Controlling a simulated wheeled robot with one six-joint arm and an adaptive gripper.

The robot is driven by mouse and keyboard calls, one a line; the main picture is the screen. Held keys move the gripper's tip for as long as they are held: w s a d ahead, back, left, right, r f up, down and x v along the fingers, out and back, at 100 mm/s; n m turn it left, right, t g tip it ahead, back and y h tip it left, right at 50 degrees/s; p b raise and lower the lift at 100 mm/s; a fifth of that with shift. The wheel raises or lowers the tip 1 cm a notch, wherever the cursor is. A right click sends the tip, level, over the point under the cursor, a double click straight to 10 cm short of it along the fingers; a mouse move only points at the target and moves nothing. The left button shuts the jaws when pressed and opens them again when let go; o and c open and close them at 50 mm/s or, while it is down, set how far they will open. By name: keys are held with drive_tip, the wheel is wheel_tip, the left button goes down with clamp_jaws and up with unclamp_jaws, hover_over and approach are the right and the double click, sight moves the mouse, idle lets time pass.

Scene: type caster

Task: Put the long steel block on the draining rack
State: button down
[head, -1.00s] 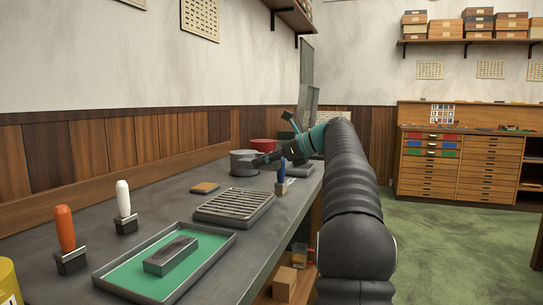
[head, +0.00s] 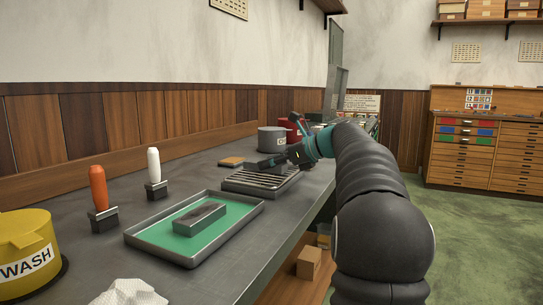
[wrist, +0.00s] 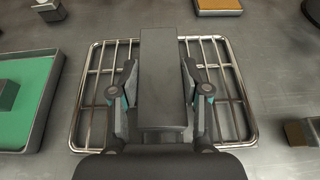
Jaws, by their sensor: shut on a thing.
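My gripper (wrist: 162,95) is shut on a long grey steel block (wrist: 165,75) and holds it lengthwise between the two fingers in the wrist view. The draining rack (wrist: 232,85), a wire grid with a rounded rim, lies directly below the block. In the head view my gripper (head: 277,162) is over the far part of the rack (head: 245,190). The block hides the middle of the rack in the wrist view. I cannot tell whether the block touches the bars.
A tray (head: 160,258) with a green bottom holds another block (head: 200,218). Orange-handled (head: 98,190) and white-handled (head: 154,170) tools stand behind it. A yellow WASH tub (head: 25,250) and white cloth (head: 128,293) are nearer. A grey pot (head: 271,139) stands beyond the rack.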

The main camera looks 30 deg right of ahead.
drive_tip(key=shift+f, duration=0.1)
idle(0.3)
drive_tip(key=c, duration=0.5)
unclamp_jaws()
drive_tip(key=shift+f, duration=0.15)
drive_tip(key=shift+c, duration=0.2)
drive_tip(key=shift+s+d+r, duration=0.15)
drive_tip(key=shift+s+r, duration=0.1)
drive_tip(key=shift+r, duration=0.05)
drive_tip(key=p+v, duration=0.1)
drive_tip(key=v, duration=1)
drive_tip(key=shift+s, duration=0.2)
